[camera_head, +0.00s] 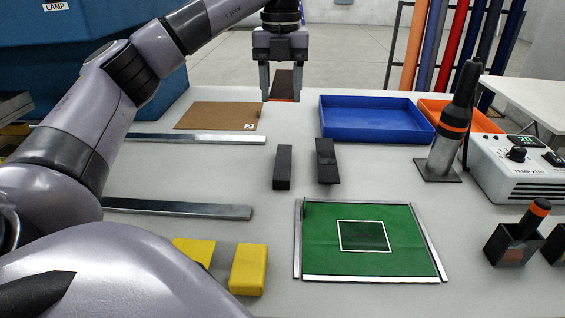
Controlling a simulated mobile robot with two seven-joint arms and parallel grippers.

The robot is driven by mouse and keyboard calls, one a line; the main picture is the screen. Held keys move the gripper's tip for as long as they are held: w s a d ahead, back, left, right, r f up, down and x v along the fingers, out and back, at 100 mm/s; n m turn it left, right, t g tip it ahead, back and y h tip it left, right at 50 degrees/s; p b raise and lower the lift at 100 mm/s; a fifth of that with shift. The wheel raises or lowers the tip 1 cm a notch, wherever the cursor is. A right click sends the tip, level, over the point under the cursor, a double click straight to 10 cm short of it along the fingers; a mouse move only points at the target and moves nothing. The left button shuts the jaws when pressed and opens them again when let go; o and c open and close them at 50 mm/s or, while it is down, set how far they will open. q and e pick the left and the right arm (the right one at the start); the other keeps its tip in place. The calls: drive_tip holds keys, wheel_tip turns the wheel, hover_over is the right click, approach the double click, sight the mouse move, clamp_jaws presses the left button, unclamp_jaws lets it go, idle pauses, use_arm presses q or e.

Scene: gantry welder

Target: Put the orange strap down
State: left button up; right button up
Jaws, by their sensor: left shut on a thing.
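My left gripper (281,96) is above the far part of the table, between the brown board and the blue tray. Its fingers point down and are shut on the orange strap (283,84), which looks dark reddish-brown with a bright orange lower edge. Whether the strap touches the table is hard to tell. My right gripper is not in view.
A brown board (218,116) lies left of the gripper; a blue tray (372,121) and an orange tray (462,117) stand right. Two dark blocks (283,167) (326,161) are nearer. A green mat (375,258), yellow blocks (248,270) and a soldering station (518,168) also show.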

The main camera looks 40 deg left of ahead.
use_arm(q)
drive_tip(key=b, duration=0.4)
hover_over(281, 178)
wheel_tip(281, 178, down, 9)
wheel_tip(281, 178, down, 5)
drive_tip(key=shift+r, duration=0.2)
wheel_tip(281, 178, down, 4)
drive_tip(key=shift+f+p, duration=0.2)
drive_tip(key=shift+p, duration=0.25)
drive_tip(key=shift+f, duration=0.25)
drive_tip(key=shift+f, duration=0.4)
drive_tip(key=o, duration=1)
